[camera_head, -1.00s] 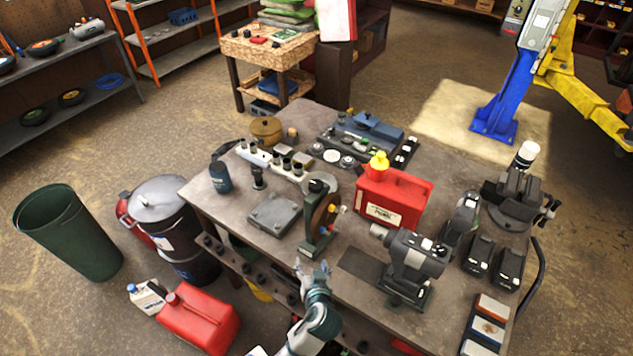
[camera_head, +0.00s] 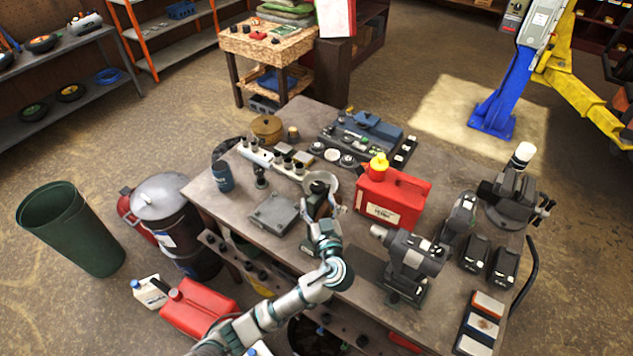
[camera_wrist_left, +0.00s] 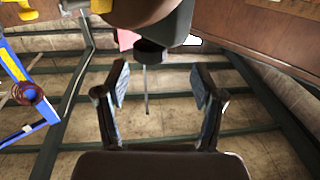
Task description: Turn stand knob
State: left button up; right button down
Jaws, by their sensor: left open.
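The stand (camera_head: 314,206) is a dark upright piece at the front middle of the workbench, with a dark round knob (camera_head: 318,187) at its top. My left gripper (camera_head: 325,226) is in front of the stand and hides most of its lower part and its coloured details. In the left wrist view, the left gripper (camera_wrist_left: 160,82) is open, its two fingers apart with nothing between them. A black round end (camera_wrist_left: 150,52) on a grey rounded body shows just beyond the fingertips; I cannot tell whether it is the stand's knob. My right gripper is not in view.
A red fuel can (camera_head: 393,202) stands close to the right of the stand. A grey power tool (camera_head: 412,254) is on its right front, and a flat grey plate (camera_head: 274,213) lies to its left. A dark blue bottle (camera_head: 222,176) stands near the workbench's left edge.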

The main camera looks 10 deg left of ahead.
aim_at(315, 191)
pick_arm(q)
jog(key=p+x, duration=0.1)
jog(key=x, duration=0.3)
jog(key=shift+w+a+r, duration=0.1)
jog(key=shift+w+r, duration=0.05)
jog(key=shift+w, duration=0.2)
jog(key=shift+w+d, duration=0.95)
jog(key=shift+d, duration=0.2)
jog(key=shift+a, duration=0.15)
jog(key=shift+s+a, duration=0.1)
jog(key=shift+a, duration=0.25)
jog(key=shift+c, duration=0.5)
jog(key=shift+a+f, duration=0.2)
jog(key=shift+a, duration=0.5)
jog(key=c, duration=1.1)
jog(key=shift+o, duration=0.2)
jog(key=shift+d, duration=0.55)
jog(key=shift+a, duration=0.2)
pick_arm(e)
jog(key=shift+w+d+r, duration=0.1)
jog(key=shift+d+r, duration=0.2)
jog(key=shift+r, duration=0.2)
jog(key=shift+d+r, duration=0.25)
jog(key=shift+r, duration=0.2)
